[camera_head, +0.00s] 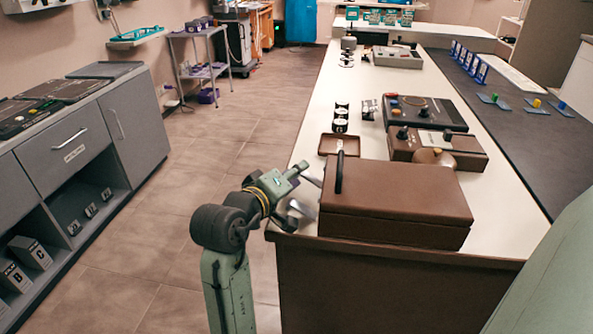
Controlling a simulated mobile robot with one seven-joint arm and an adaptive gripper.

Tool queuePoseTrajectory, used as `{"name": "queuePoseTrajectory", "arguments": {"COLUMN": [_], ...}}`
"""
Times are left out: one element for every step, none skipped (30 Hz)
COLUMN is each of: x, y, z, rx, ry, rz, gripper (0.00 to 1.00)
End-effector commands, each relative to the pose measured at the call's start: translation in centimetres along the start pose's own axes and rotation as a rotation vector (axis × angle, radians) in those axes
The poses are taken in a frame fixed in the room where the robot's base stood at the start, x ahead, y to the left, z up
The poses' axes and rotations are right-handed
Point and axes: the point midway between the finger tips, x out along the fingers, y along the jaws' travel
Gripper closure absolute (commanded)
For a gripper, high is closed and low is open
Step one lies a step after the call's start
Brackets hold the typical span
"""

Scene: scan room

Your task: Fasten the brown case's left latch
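The brown case (397,202) sits on the near end of the white counter with its lid down. A black handle (339,172) stands up at its left side. I cannot make out either latch; the case's left face is turned mostly away from view. My gripper (314,196) is just left of the case, over the counter's left edge. Its two grey fingers are spread apart and point toward the case's left face, with nothing visible between them. I cannot tell whether a fingertip touches the case.
A small brown tray (339,145) lies behind the case's left end. A brown device (434,146) and a dark control box (426,112) stand close behind the case. Grey cabinets (66,143) line the left wall. The floor between is clear.

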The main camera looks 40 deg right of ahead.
Motion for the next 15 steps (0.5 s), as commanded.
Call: {"name": "queuePoseTrajectory", "arguments": {"x": [0.52, 0.75, 0.97, 1.08, 1.17, 1.24, 1.27, 1.29, 1.29, 1.28, 1.28, 1.27, 1.27, 1.26, 1.26], "y": [0.09, 0.08, 0.07, 0.06, 0.05, 0.04, 0.03, 0.02, 0.01, 0.01, 0.01, 0.01, 0.01, 0.02, 0.02], "z": [0.05, 0.04, 0.03, 0.03, 0.02, 0.02, 0.02, 0.01, 0.01, 0.01, 0.01, 0.00, 0.00, 0.00, 0.00], "rx": [0.000, 0.000, 0.001, 0.001, 0.001, 0.002, 0.002, 0.002, 0.002, 0.002, 0.002, 0.002, 0.002, 0.002, 0.002], "ry": [-0.002, -0.002, -0.001, -0.001, 0.000, 0.000, 0.000, 0.001, 0.001, 0.001, 0.001, 0.001, 0.001, 0.001, 0.001], "rz": [0.001, 0.001, 0.001, 0.001, 0.001, 0.000, 0.000, 0.000, 0.000, 0.000, 0.000, 0.000, 0.000, 0.000, 0.000], "gripper": [0.69, 0.69, 0.69, 0.69, 0.69, 0.69, 0.69, 0.69, 0.69, 0.69, 0.69, 0.69, 0.69, 0.71, 0.74]}}
